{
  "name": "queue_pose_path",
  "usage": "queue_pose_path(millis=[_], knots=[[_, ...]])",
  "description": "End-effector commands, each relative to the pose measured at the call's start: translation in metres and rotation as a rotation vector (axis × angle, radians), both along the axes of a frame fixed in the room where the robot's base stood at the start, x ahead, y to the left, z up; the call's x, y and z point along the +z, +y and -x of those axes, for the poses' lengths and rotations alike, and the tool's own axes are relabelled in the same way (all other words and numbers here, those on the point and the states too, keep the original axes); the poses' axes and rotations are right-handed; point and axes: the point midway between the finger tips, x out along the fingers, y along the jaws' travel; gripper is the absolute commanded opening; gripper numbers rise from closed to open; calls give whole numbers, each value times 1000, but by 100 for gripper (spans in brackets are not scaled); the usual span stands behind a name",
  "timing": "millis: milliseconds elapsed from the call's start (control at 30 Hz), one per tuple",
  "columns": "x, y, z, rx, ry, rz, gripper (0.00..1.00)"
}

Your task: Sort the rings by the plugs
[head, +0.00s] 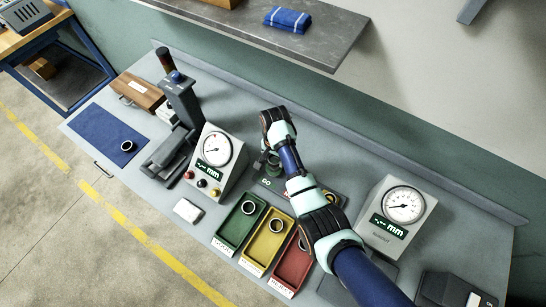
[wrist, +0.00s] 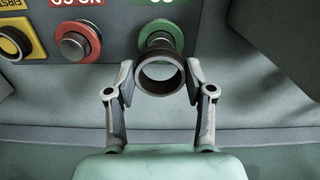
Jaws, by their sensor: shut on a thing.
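In the wrist view my gripper (wrist: 160,88) is shut on a dark metal ring (wrist: 160,76), one finger on each side. The ring's upper edge overlaps the green-collared plug (wrist: 158,38); I cannot tell whether it touches the plug. A red-collared plug (wrist: 75,46) under a NO GO label and a yellow-collared plug (wrist: 10,46) under a FIRST label stand to its left. In the head view my arm hides most of the plug block (head: 326,195). Other rings lie on the blue mat (head: 127,146) and in the green (head: 229,234), yellow (head: 255,254) and red (head: 284,272) trays.
A dial gauge (head: 211,155) and a press-like device (head: 180,100) stand left of my arm. A second gauge (head: 400,215) stands to the right. A wooden box (head: 138,92) sits at the far left. A shelf (head: 330,40) overhangs the bench's back.

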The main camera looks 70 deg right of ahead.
Motion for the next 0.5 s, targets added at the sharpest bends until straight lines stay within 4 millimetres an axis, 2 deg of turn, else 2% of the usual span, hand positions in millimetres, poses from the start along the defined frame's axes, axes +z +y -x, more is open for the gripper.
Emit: queue_pose_path(millis=[33,100,500], knots=[[-10,0,0,1,0,0,14],[-16,0,0,1,0,0,14],[-46,0,0,1,0,0,14]])
